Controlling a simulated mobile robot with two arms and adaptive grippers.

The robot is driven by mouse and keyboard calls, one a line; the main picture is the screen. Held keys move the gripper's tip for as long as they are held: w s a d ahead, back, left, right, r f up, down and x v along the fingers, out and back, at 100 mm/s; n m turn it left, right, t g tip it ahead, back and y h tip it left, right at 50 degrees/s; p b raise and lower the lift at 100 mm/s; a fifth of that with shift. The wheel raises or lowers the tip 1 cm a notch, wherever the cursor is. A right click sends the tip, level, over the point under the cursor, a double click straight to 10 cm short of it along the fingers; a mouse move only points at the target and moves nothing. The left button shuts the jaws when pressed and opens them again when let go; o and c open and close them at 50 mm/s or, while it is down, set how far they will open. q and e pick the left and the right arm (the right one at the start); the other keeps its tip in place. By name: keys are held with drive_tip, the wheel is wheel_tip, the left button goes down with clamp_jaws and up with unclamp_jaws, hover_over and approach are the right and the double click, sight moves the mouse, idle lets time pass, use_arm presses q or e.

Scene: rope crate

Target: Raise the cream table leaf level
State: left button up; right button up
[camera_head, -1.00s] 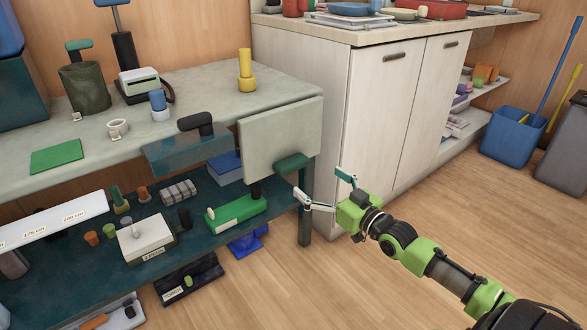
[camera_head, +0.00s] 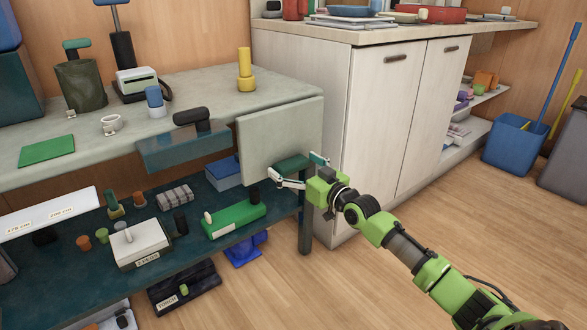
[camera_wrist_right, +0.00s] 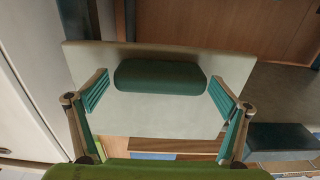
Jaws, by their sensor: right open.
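The cream table leaf (camera_head: 275,132) hangs down at the right end of the worktable (camera_head: 200,85). A dark green handle (camera_head: 290,165) is on its lower right part. My right gripper (camera_head: 297,166) is open at this handle, with one finger on each side. In the right wrist view the leaf (camera_wrist_right: 160,108) fills the middle, and the handle (camera_wrist_right: 160,76) lies between the open fingers (camera_wrist_right: 158,82). I see a gap between each finger and the handle. My left gripper is not in view.
A white cabinet (camera_head: 375,130) stands close to the right of the leaf. A lower shelf (camera_head: 180,245) under the table holds a green box (camera_head: 235,220) and other items. A dark teal flap (camera_head: 180,148) hangs left of the leaf. The floor (camera_head: 400,280) at right is largely clear.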

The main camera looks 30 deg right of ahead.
drive_tip(key=shift+w, duration=0.1)
drive_tip(key=c, duration=1.6)
drive_tip(key=shift+r, duration=0.1)
